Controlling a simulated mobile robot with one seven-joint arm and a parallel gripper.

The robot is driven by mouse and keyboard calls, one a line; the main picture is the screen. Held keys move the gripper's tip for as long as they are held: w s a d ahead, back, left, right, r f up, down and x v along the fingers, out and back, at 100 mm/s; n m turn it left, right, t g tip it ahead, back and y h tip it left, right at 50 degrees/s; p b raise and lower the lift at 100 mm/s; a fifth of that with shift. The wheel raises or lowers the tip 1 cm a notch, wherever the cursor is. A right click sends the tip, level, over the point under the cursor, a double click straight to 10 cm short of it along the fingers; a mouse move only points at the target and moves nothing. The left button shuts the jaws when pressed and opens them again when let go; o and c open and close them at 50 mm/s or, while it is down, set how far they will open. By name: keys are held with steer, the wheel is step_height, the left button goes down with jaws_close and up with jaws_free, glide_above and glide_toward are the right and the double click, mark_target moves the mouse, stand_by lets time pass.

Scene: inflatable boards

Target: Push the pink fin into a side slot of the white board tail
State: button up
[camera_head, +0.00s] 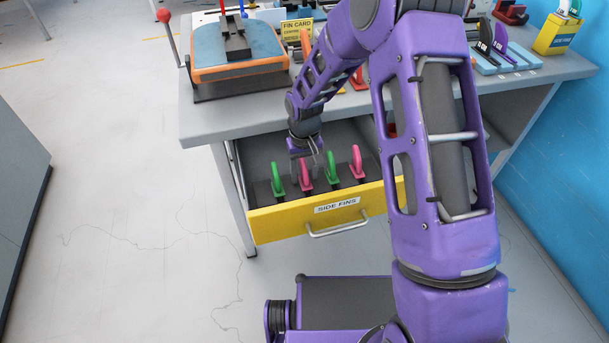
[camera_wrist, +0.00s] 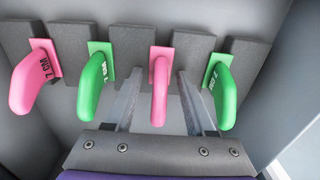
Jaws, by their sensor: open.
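Two pink fins stand among green fins in the open yellow drawer. One pink fin (camera_head: 306,178) is second from the left; it also shows in the wrist view (camera_wrist: 160,88). The other pink fin (camera_head: 357,163) is at the right of the row; in the wrist view it is at the far left (camera_wrist: 33,82), marked "7 CM". My gripper (camera_wrist: 157,78) is open, its fingers on either side of the middle pink fin, with gaps showing. In the head view my gripper (camera_head: 305,158) reaches down into the drawer. I cannot make out a white board tail.
Green fins (camera_head: 278,180) (camera_head: 332,167) flank the straddled fin closely. The drawer front (camera_head: 280,225) is labelled SIDE FINS. On the grey bench stand a blue-and-orange clamped piece (camera_head: 215,58), a FIN CARD sign (camera_head: 296,28) and a yellow box (camera_head: 555,37). Floor at left is clear.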

jaws_close()
steer(key=shift+r, duration=0.1)
